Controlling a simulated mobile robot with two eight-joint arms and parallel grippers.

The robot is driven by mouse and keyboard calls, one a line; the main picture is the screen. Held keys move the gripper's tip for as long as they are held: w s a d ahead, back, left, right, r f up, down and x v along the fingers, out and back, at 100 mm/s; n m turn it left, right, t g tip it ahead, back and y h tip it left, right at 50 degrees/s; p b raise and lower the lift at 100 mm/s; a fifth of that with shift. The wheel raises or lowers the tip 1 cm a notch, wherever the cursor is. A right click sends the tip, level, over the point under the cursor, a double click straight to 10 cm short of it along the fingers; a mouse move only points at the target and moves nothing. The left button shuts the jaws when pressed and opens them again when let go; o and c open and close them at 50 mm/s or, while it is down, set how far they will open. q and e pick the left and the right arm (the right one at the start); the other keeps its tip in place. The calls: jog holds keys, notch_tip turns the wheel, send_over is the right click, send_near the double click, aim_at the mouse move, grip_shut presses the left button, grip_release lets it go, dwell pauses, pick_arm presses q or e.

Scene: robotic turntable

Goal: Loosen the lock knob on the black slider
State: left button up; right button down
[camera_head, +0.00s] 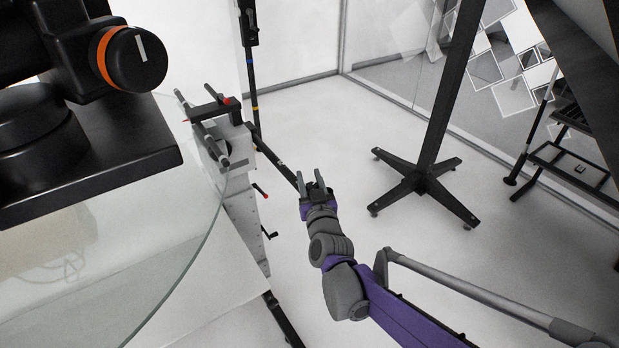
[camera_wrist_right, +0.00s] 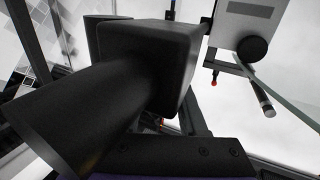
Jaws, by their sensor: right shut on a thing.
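My right gripper (camera_head: 312,182) is near the middle of the head view, beside the lower end of a black bar that slopes down from the turntable's side. Its two grey fingers point up and away. In the right wrist view a black block (camera_wrist_right: 150,65), which looks like the black slider, fills the upper middle. A thick black cylinder (camera_wrist_right: 75,125), which looks like its lock knob, comes from the block toward the lower left. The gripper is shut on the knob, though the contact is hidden. My left gripper is not in view.
A glass disc (camera_head: 160,260) spans the left, with a black device bearing an orange-ringed knob (camera_head: 138,58) above it. A black stand (camera_head: 425,180) is beyond the gripper.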

jog(key=shift+c, duration=2.3)
grip_release()
jog(key=shift+f, duration=0.1)
jog(key=shift+s, duration=0.1)
jog(key=s+d+p, duration=0.1)
jog(key=s+d, duration=0.1)
jog(key=s, duration=0.8)
jog(key=shift+s, duration=0.3)
